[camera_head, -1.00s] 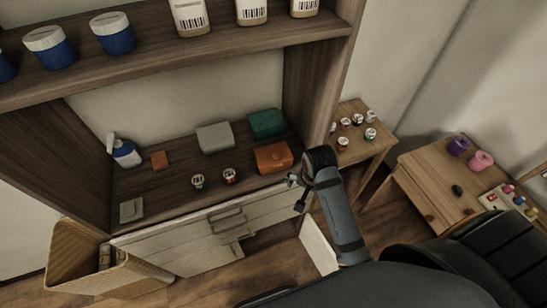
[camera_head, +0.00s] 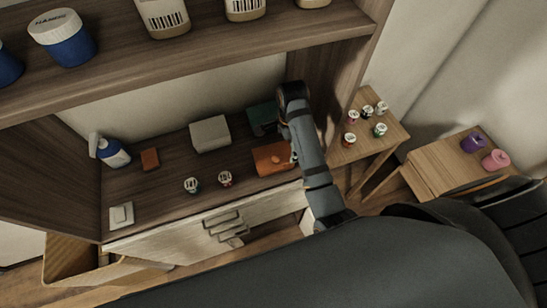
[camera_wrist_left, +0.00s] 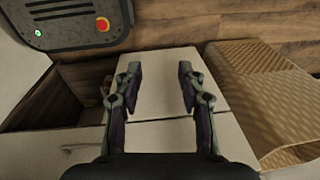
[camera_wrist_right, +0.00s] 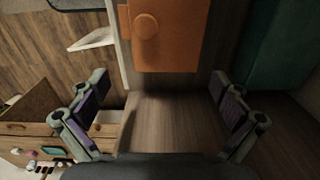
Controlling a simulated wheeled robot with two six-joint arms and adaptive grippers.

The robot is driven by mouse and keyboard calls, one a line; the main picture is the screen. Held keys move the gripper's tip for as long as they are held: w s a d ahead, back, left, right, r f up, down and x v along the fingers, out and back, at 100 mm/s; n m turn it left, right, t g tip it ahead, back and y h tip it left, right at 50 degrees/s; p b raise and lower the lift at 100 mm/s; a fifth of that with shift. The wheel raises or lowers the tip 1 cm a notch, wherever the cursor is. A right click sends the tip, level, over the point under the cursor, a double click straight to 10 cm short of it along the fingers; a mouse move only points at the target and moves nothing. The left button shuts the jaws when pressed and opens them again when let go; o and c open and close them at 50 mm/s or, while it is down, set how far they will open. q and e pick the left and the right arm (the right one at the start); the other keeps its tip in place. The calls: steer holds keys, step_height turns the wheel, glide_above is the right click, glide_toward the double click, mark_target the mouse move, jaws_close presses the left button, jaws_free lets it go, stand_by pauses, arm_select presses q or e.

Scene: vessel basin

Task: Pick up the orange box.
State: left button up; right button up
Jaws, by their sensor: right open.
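The orange box (camera_head: 272,158) lies on the wooden shelf board, right of the middle, partly behind my right arm in the head view. In the right wrist view the box (camera_wrist_right: 172,40), with a round knob on its near side, lies beyond the open fingers. My right gripper (camera_wrist_right: 158,80) is open and empty, with bare board between its fingers. In the head view the right gripper (camera_head: 293,153) is mostly hidden by its arm, close to the box's right side. My left gripper (camera_wrist_left: 159,70) is open and empty in the left wrist view; it is out of the head view.
A green box (camera_head: 262,118) stands just behind the orange box. A grey box (camera_head: 210,133), two small cups (camera_head: 225,178), a smaller orange block (camera_head: 150,159) and a blue bottle (camera_head: 113,152) share the board. An upper shelf (camera_head: 200,55) hangs above. A side wall (camera_head: 335,75) is on the right.

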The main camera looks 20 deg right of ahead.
mark_target(287, 151)
step_height(287, 151, down, 2)
steer(key=shift+f+p, duration=0.25)
steer(key=shift+p, duration=0.1)
steer(key=shift+w+d+f, duration=0.3)
steer(key=shift+w+f, duration=0.2)
steer(key=shift+f, duration=0.05)
step_height(287, 151, down, 2)
steer(key=shift+a+p, duration=0.1)
steer(key=shift+p, duration=0.85)
step_height(287, 151, down, 3)
steer(key=shift+s+r, duration=0.1)
arm_select(q)
steer(key=r, duration=0.1)
steer(key=w+r, duration=0.1)
steer(key=r, duration=0.1)
arm_select(e)
steer(key=c, duration=1)
arm_select(q)
steer(key=shift+f, duration=0.1)
arm_select(e)
steer(key=shift+c, duration=0.2)
